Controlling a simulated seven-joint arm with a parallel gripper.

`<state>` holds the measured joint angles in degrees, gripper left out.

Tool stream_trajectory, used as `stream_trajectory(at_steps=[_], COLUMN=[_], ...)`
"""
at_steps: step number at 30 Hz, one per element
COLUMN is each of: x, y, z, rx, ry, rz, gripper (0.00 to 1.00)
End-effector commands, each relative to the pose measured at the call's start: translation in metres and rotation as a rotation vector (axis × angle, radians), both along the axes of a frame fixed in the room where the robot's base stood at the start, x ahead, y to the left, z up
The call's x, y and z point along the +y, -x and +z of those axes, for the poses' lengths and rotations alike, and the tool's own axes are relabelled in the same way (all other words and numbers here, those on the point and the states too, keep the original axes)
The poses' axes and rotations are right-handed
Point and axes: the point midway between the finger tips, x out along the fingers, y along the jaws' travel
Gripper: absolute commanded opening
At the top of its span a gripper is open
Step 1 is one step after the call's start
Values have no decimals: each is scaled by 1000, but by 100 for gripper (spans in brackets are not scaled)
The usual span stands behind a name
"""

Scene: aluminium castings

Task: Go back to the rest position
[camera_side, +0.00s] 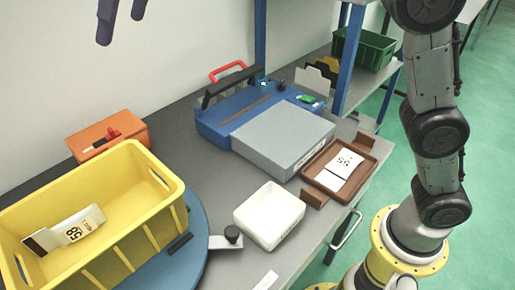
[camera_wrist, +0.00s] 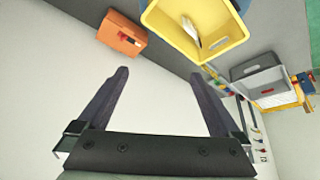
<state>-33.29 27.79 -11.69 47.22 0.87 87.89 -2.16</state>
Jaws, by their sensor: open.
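My gripper (camera_wrist: 160,95) shows in the wrist view with its two dark fingers spread wide and nothing between them. In the side view only its fingers (camera_side: 121,20) show, at the top left, high above the bench and in front of the pale wall. The rest of my gripper is cut off by the frame there. The yellow crate (camera_side: 150,168) stands well below it, with a labelled pale piece (camera_side: 65,232) lying inside. The crate also shows at the top of the wrist view (camera_wrist: 226,52).
An orange box (camera_side: 105,130) stands behind the crate. A blue machine (camera_side: 215,122) with a grey block (camera_side: 283,135), a white tray (camera_side: 270,215) and a brown tray (camera_side: 318,198) with labelled cards are on the bench. A blue post (camera_side: 348,60) rises at the back. Air around my gripper looks clear.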

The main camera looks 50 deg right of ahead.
Motion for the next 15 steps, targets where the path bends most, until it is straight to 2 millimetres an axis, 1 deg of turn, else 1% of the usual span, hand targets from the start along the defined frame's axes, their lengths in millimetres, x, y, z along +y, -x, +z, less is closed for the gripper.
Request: stream_trajectory(at_steps=[1, 2, 3, 4, 6, 7, 9, 11, 12, 14, 15], x=[-29, -44, -63, -76, -107, -119, -147, -169, -182, -201, -213], y=[7, 11, 18, 23, 38, 44, 62, 78, 89, 107, 119], z=[12, 16, 21, 24, 28, 28, 26, 22, 17, 8, 0], rx=[-9, -10, -15, -19, -25, -27, -34, -37, -40, -43, -44], ry=[-5, -7, -9, -12, -14, -15, -18, -19, -19, -20, -20], rz=[-42, -63, -92, -113, -162, -184, -232, -273, -300, -340, -367], gripper=[100, 100, 100, 100, 100, 100, 100, 100, 100, 100, 100])
